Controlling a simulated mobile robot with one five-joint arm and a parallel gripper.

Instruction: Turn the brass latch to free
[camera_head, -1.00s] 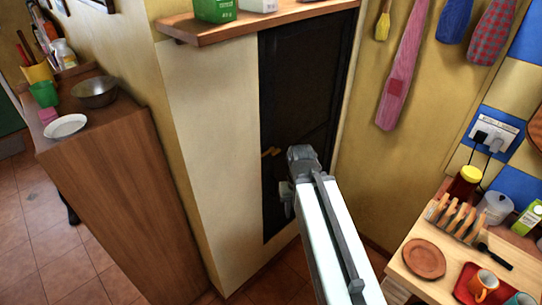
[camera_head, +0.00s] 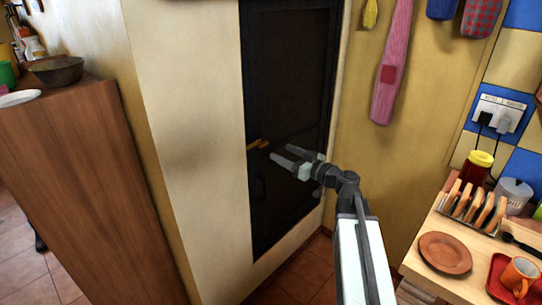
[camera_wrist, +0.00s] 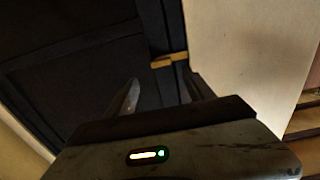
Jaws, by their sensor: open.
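The brass latch (camera_head: 257,144) is a small gold bar at the left edge of a dark door (camera_head: 290,70), at about mid height. It lies roughly level, tilted slightly. In the wrist view the latch (camera_wrist: 169,60) shows just beyond my fingertips, at the door edge beside the pale wall. My gripper (camera_head: 280,155) is open and empty, its two fingers pointing left toward the latch. In the wrist view my gripper (camera_wrist: 160,88) has one finger on each side, with the latch ahead between them and nearer the right finger. I see no clear contact.
A pale wall (camera_head: 190,130) borders the door on the left. A wooden cabinet (camera_head: 80,180) with a bowl (camera_head: 55,70) stands further left. At right a wooden counter (camera_head: 425,225) holds a toast rack (camera_head: 475,205), a plate (camera_head: 445,252) and a mug (camera_head: 520,275).

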